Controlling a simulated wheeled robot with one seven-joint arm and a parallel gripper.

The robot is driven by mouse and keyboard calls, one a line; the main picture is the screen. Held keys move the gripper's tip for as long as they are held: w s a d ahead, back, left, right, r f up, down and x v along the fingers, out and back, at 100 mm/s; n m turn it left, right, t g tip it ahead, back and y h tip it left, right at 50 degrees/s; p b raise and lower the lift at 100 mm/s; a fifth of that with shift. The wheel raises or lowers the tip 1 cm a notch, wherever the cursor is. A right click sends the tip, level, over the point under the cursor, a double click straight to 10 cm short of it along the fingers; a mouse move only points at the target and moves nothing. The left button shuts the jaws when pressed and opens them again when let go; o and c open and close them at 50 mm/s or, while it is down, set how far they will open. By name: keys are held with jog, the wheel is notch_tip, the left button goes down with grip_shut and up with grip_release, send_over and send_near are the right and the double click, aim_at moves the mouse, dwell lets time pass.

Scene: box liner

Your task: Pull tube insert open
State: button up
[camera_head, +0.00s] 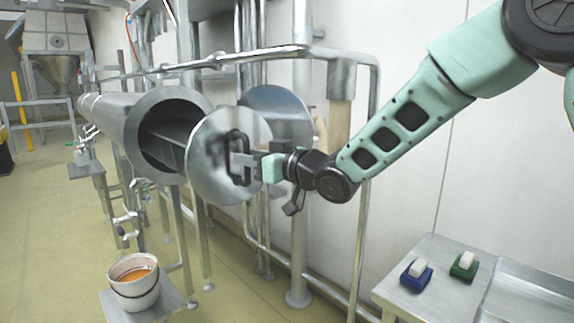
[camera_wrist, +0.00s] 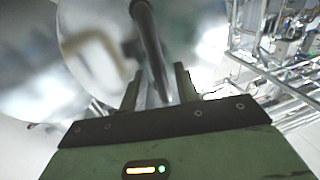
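The tube insert (camera_head: 212,155) has a round metal front plate with a dark handle (camera_head: 238,158). The plate stands a little out from the mouth of the large metal tube (camera_head: 134,148), and a trough-like part runs from it back into the tube. My gripper (camera_head: 250,160) is at the handle. In the wrist view, the dark handle bar (camera_wrist: 150,45) runs between the two fingers of my gripper (camera_wrist: 158,88). The contact between fingers and bar is blurred, so I cannot tell whether they press on it.
A round metal lid (camera_head: 280,108) stands behind the insert plate. Metal pipes and rails run along the wall. A white bucket (camera_head: 135,290) with orange contents stands on a small plate below. A metal table (camera_head: 440,290) with blue and green brushes is at lower right.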

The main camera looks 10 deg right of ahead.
jog(key=v, duration=1.6)
jog(key=shift+b, duration=0.45)
jog(key=s+f+g+h+p, duration=0.3)
jog(key=s+g+h, duration=0.1)
jog(key=s, duration=0.5)
jog(key=s+f+m+g+h+p, duration=0.1)
jog(key=s+f+g+h+p, duration=0.2)
jog(key=s, duration=0.6)
jog(key=s+f+g+h+p, duration=0.3)
jog(key=s+g+h, duration=0.2)
jog(key=s, duration=0.4)
jog(key=shift+s+g+p, duration=0.35)
jog(key=shift+s+g, duration=0.05)
